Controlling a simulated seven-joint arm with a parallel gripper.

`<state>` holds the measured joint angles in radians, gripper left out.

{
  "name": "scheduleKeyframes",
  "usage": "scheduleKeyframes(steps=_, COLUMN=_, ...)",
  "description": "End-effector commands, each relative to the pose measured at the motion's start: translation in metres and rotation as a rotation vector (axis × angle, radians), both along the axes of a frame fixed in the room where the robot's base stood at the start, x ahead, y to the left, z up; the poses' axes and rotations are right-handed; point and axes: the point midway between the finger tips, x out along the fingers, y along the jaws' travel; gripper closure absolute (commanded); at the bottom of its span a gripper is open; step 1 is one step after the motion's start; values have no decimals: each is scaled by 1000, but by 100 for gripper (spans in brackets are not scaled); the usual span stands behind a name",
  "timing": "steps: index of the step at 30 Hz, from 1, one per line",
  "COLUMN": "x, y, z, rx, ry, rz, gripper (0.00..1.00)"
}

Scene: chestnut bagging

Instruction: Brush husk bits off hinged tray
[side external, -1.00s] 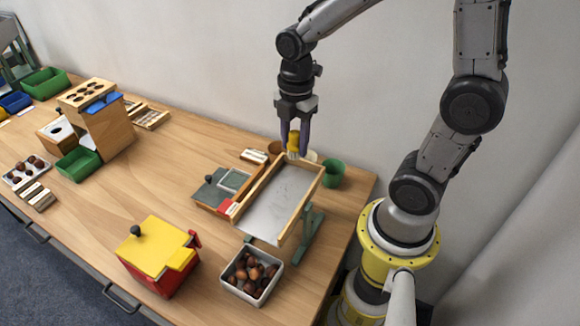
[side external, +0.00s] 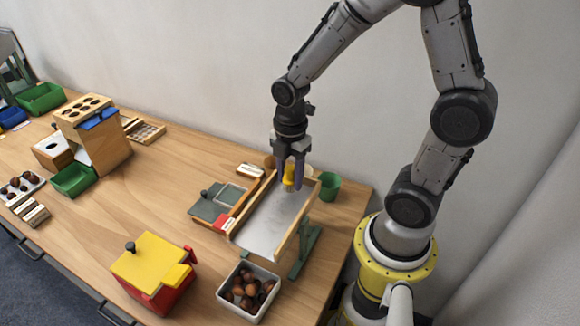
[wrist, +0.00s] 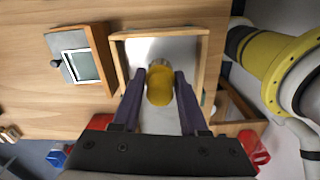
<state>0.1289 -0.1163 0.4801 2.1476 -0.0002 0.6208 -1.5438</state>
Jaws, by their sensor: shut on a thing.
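The hinged tray (side external: 262,232) is a grey-white sheet with wooden side rails, tilted on a green stand at the table's right end. My gripper (side external: 289,182) is shut on a yellow-handled brush (side external: 288,177), whose pale bristles point down at the tray's upper end. In the wrist view the brush (wrist: 160,86) stands between the purple fingers of my gripper (wrist: 160,95), over the tray surface. I cannot tell whether the bristles touch the tray. Husk bits are too small to make out, and my gripper hides part of the tray.
A white bin of chestnuts (side external: 262,309) stands below the tray's lower end. A red box with a yellow lid (side external: 150,262) is to its left. A green cup (side external: 328,187) stands right of the tray's upper end, and a grey-lidded box (side external: 212,203) is close on its left.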

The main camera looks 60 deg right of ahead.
Motion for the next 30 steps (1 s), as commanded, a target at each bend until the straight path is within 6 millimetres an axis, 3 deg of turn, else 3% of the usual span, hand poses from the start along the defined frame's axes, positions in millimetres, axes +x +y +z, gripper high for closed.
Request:
scheduleKeyframes(steps=6, x=0, y=5, z=-22, rx=0, ry=3, rz=3, gripper=100)
scheduleKeyframes(steps=30, x=0, y=78, z=-21, rx=0, ry=1, rz=4, gripper=100)
